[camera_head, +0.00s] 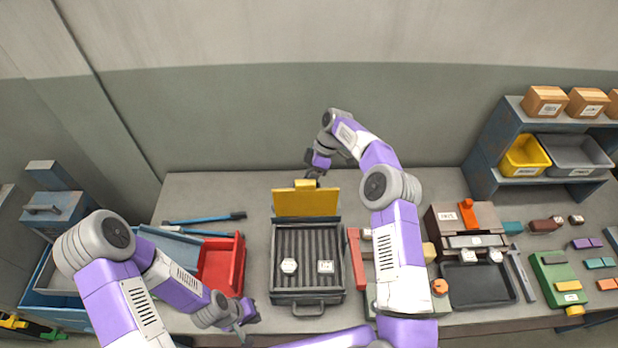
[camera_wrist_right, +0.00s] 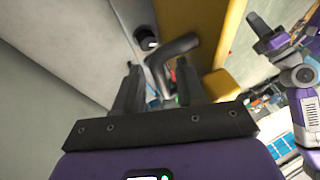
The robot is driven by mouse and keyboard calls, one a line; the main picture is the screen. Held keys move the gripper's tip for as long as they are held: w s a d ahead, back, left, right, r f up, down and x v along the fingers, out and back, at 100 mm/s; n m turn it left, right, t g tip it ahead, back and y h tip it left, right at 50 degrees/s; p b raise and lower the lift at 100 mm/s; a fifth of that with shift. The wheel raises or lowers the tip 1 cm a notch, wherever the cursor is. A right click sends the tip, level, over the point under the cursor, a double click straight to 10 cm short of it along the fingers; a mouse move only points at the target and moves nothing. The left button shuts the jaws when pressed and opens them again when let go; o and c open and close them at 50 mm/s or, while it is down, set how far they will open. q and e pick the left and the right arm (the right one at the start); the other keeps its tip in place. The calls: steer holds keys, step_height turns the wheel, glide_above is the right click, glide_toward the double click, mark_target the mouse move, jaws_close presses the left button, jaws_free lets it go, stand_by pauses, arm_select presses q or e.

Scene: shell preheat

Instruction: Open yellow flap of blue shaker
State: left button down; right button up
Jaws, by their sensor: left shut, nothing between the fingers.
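The yellow flap (camera_head: 306,203) stands raised, roughly upright, at the back edge of a dark grey ribbed box (camera_head: 308,250), which looks more grey than blue. A yellow tab (camera_head: 305,184) sits on its top edge. My right gripper (camera_head: 313,174) is just behind and above the tab. In the right wrist view its fingers (camera_wrist_right: 158,88) are apart, with a dark bent bar (camera_wrist_right: 175,47) at their tips and the yellow flap (camera_wrist_right: 190,20) beyond; no firm grip shows. My left gripper (camera_head: 246,326) is shut and empty, low, left of the box's front.
A white hexagonal piece (camera_head: 289,266) and a white square piece (camera_head: 325,267) lie in the box. A red bin (camera_head: 222,266) stands to its left, with blue tools (camera_head: 205,218) behind. A red bar (camera_head: 355,258) and machines crowd the right. The table behind the bin is mostly clear.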

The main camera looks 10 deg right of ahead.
steer(key=shift+a+r, duration=0.1)
steer(key=shift+r, duration=0.15)
steer(key=v, duration=0.7)
steer(key=shift+p, duration=0.45)
steer(key=shift+r, duration=0.15)
